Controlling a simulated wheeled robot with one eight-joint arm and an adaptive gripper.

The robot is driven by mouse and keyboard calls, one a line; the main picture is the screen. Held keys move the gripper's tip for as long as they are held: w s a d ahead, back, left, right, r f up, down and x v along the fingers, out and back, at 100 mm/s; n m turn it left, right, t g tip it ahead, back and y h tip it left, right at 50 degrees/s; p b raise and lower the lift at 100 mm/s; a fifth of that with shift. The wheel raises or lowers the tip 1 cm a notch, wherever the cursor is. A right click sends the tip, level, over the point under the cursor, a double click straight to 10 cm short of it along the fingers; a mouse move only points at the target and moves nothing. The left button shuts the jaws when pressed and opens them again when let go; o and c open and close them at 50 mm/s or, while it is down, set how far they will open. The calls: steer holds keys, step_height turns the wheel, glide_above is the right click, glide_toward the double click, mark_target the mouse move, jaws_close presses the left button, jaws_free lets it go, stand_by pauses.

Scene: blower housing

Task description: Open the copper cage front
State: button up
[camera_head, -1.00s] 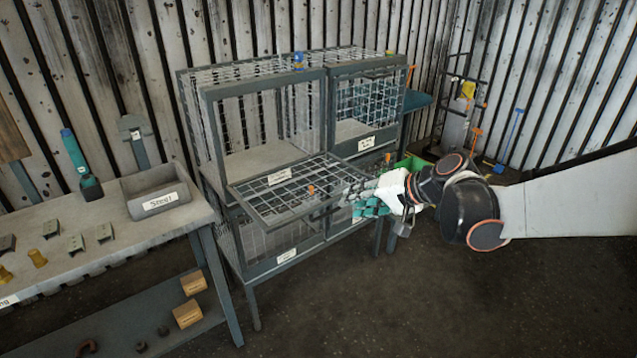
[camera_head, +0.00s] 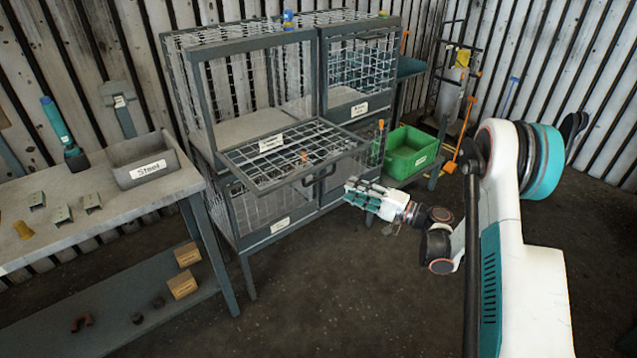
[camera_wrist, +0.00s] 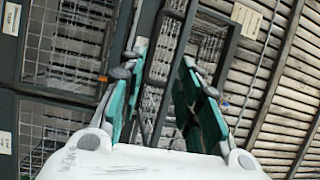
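A grey wire cage unit (camera_head: 208,108) stands against the wall. Its upper left front (camera_head: 262,176) is folded down and sticks out about level, leaving that compartment open. The front carries a white label, too small to read surely, an orange piece, and a dark handle (camera_head: 320,173) on its outer edge. My gripper (camera_head: 357,194) is right of and below the handle, apart from it. In the wrist view my gripper (camera_wrist: 160,70) has its teal fingers spread, with a dark framed mesh panel (camera_wrist: 192,70) and handle seen beyond, between them.
The upper right cage front (camera_head: 362,72) and the lower fronts look shut. A green bin (camera_head: 411,152) stands right of the cage. A workbench (camera_head: 100,205) with a "Steel" tray (camera_head: 146,163) is at left. The floor in front is clear.

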mark_target(320, 180)
steer(key=shift+t+y, duration=0.3)
steer(key=shift+y, duration=0.1)
steer(key=b+x, duration=0.1)
steer(key=x, duration=0.3)
steer(key=f+b+x, duration=0.1)
steer(key=x, duration=0.3)
steer(key=f+b+x, duration=0.1)
steer(key=b+x, duration=0.1)
steer(key=x, duration=0.2)
steer(key=shift+w+a+f, duration=0.15)
steer(key=shift+w+a, duration=0.05)
steer(key=shift+a, duration=0.15)
jaws_close()
